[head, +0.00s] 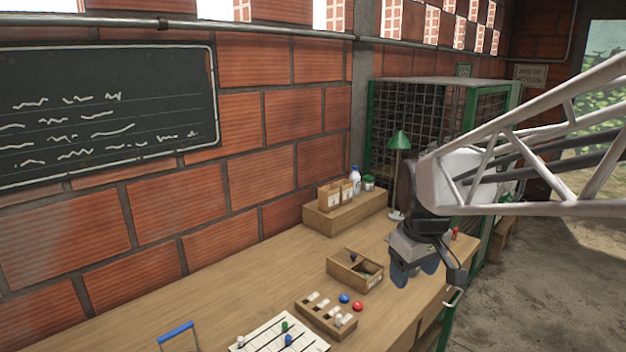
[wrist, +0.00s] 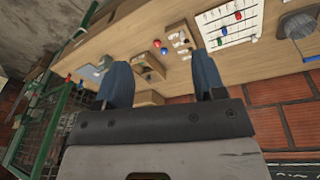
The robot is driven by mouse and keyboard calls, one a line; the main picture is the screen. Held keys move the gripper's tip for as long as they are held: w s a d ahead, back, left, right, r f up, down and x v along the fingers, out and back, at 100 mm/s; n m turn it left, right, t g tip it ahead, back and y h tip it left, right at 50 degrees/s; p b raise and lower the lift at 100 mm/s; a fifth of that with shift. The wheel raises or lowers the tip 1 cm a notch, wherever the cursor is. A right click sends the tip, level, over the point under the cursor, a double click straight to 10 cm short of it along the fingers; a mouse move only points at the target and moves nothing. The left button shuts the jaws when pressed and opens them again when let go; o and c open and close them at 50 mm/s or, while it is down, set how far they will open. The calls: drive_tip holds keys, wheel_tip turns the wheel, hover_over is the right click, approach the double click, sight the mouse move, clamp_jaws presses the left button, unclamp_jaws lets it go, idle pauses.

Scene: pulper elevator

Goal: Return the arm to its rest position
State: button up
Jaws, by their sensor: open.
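My gripper (head: 414,274) hangs from my white lattice arm at the right of the head view, above the right end of the wooden bench (head: 245,285). Its two blue fingers point down. In the wrist view my gripper (wrist: 160,85) shows its fingers spread wide apart, with nothing between them but the bench and things farther off. It is open and empty, and appears clear of the bench top.
On the bench are a divided wooden box (head: 355,270), a slotted block (head: 326,315), red (head: 358,306) and blue (head: 344,298) balls, and a white board (head: 280,335). A green lamp (head: 398,140) and mesh cage (head: 430,120) stand behind. Open floor (head: 560,280) lies right.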

drive_tip(key=s+f+m, duration=0.1)
drive_tip(key=s+m, duration=0.1)
drive_tip(key=s, duration=0.7)
drive_tip(key=s+f+m, duration=0.2)
drive_tip(key=s+m, duration=0.1)
drive_tip(key=s, duration=0.6)
drive_tip(key=shift+s+f+t, duration=0.25)
drive_tip(key=shift+f+t, duration=0.05)
drive_tip(key=shift+t, duration=0.1)
drive_tip(key=shift+a, duration=0.1)
idle(0.4)
